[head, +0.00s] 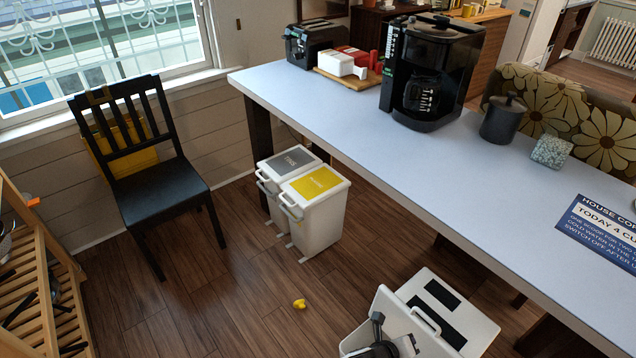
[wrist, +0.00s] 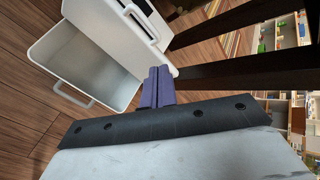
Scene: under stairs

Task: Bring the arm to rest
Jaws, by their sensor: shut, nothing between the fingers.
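My gripper (wrist: 157,74) shows in the wrist view with its two purple-grey fingers together and nothing between them. Its fingers point toward a white bin (wrist: 75,62) with an open, empty-looking inside. I cannot tell whether they touch the bin's raised lid. In the head view, dark and white parts of my arm show at the bottom edge, in front of a white bin with black patches (head: 455,335). The fingers cannot be made out there.
A long pale counter (head: 330,100) runs across the right, bearing a black coffee maker (head: 432,70). Two lidded bins (head: 305,205) stand under it. A black chair (head: 160,185) and wooden rack (head: 45,290) are left. A small yellow object (head: 299,303) lies on otherwise clear middle floor.

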